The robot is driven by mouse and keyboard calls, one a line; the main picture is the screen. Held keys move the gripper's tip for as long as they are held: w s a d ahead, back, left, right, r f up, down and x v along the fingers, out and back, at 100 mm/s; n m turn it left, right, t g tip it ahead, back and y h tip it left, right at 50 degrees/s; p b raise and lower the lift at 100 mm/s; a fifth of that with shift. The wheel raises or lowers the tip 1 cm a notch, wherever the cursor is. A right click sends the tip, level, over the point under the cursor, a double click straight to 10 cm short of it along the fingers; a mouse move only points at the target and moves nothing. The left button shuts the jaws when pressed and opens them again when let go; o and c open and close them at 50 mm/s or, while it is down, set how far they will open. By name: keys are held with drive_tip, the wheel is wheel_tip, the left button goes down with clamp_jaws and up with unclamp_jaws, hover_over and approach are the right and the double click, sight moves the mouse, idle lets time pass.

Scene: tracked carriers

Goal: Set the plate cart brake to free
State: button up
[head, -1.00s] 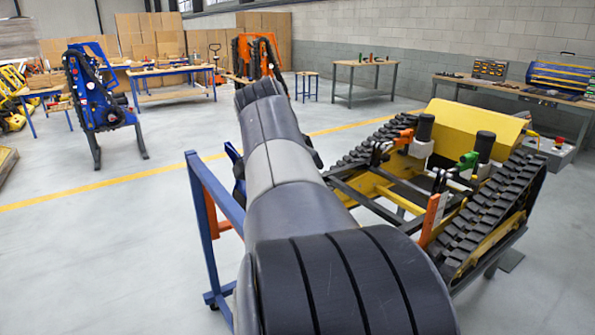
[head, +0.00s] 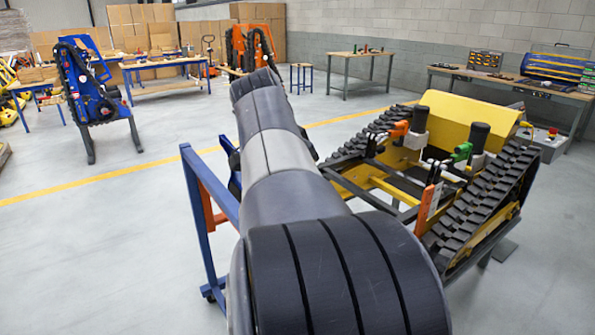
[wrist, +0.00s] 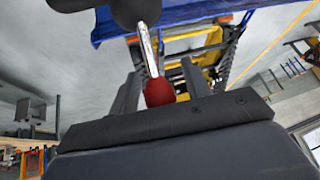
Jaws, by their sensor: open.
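A lever with a bright metal shaft (wrist: 148,52) and a red knob (wrist: 160,93) shows in the wrist view, hanging from a dark hub under a blue beam. My gripper (wrist: 161,82) is open, with one dark finger on each side of the knob. I cannot tell whether either finger touches it. In the head view, a blue frame on casters (head: 205,215), probably the plate cart, stands left of my arm. My arm hides much of it, along with my gripper and the lever there.
A yellow tracked carrier (head: 455,112) with black tracks stands close on the right of my arm. A blue carrier on a stand (head: 88,85) is at the back left. Workbenches (head: 360,68) line the back. Grey floor is open to the left.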

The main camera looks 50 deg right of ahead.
drive_tip(key=v, duration=1)
drive_tip(key=shift+a+r, duration=0.3)
drive_tip(key=shift+d+f, duration=0.1)
drive_tip(key=x, duration=1)
drive_tip(key=shift+d+f, duration=0.15)
drive_tip(key=shift+h+b, duration=0.3)
drive_tip(key=shift+p, duration=0.3)
